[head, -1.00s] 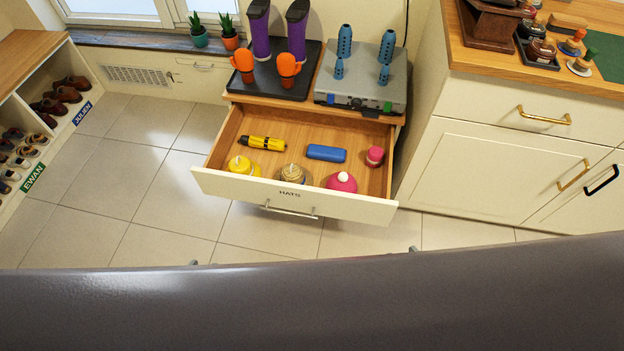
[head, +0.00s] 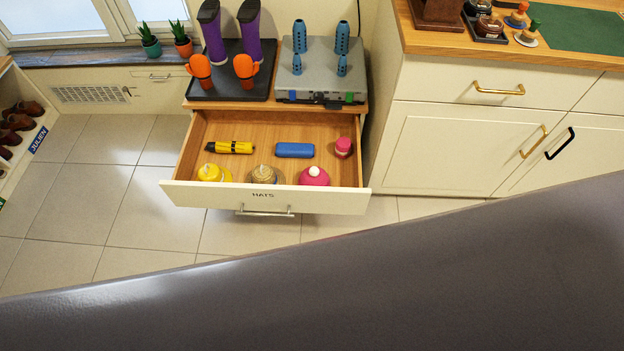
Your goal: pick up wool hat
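An open drawer marked HATS (head: 215,191) holds three hats in a row along its front. A yellow hat (head: 212,173) is at the left, a beige hat with a pompom (head: 263,175) is in the middle, and a pink hat with a white pompom (head: 314,176) is at the right. Which of them is wool I cannot tell for sure. The drawer front hides their lower parts. Neither of my grippers shows in the head view.
Behind the hats in the drawer lie a yellow-black flashlight (head: 229,147), a blue case (head: 295,150) and a small pink-red item (head: 343,147). Cabinets (head: 440,140) stand right; tiled floor (head: 140,235) is free at left.

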